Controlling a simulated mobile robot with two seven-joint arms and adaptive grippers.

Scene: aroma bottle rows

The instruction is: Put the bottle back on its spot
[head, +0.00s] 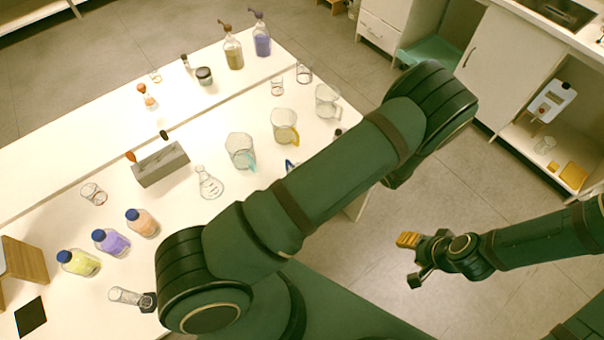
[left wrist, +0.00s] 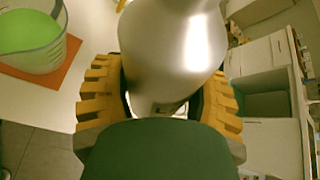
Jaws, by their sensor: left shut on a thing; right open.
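In the left wrist view my left gripper (left wrist: 160,88) has its yellow fingers shut on a smooth, shiny grey bottle (left wrist: 180,40). The bottle fills the space between the fingers; its far end is out of frame. The head view does not show this gripper or its bottle. My right gripper (head: 411,262) is open and empty over the floor.
The white table (head: 60,215) holds a grey block (head: 160,164), a conical flask (head: 208,183) and several jugs. A wooden box (head: 22,262) stands at the left edge. The left wrist view shows a green-filled beaker (left wrist: 28,38) on an orange mat (left wrist: 58,78). Cabinets stand right.

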